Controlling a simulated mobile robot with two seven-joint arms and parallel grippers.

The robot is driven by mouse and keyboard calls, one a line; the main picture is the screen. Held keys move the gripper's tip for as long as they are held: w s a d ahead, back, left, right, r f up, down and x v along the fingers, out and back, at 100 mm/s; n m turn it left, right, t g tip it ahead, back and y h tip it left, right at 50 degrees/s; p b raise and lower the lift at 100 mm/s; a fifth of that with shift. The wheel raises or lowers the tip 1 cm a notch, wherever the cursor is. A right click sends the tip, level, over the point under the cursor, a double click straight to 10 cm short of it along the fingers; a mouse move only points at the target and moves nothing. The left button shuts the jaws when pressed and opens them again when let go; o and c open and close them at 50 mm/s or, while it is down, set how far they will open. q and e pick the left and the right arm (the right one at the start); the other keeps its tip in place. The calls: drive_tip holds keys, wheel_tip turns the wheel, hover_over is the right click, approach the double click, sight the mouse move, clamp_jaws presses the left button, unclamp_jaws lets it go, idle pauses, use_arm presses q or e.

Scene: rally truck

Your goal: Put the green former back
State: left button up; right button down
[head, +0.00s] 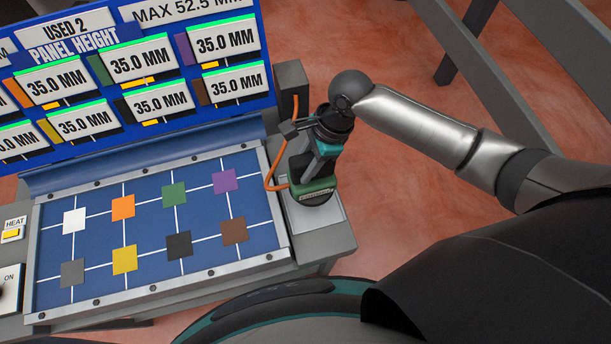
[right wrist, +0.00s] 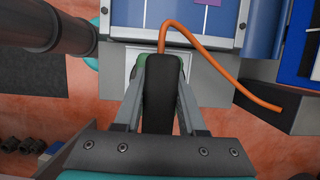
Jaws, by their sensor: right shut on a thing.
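The green former (head: 314,187) is at the right end of the bench, with an orange cable (head: 270,172) running from it. My right gripper (head: 318,165) is shut on it from above. In the right wrist view its black handle (right wrist: 162,95) is between the fingers, and a bit of green body (right wrist: 138,66) shows beside it. The former is over a light grey plate (head: 331,213); I cannot tell whether it touches it. The blue panel (head: 150,225) lies to the left, with several coloured squares on a white grid. My left gripper is not in view.
A display board (head: 135,75) with several 35.0 MM readings stands behind the panel. A dark box (head: 292,88) stands behind the plate; the cable reaches towards it. A HEAT switch (head: 12,231) is at the far left. Red floor (head: 400,225) lies right of the bench.

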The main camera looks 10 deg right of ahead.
drive_tip(key=shift+f+b, duration=0.4)
drive_tip(key=shift+f, duration=2.5)
drive_tip(key=shift+c, duration=2.4)
unclamp_jaws()
drive_tip(key=shift+f, duration=0.1)
drive_tip(key=p+v, duration=0.1)
drive_tip(key=v, duration=1.1)
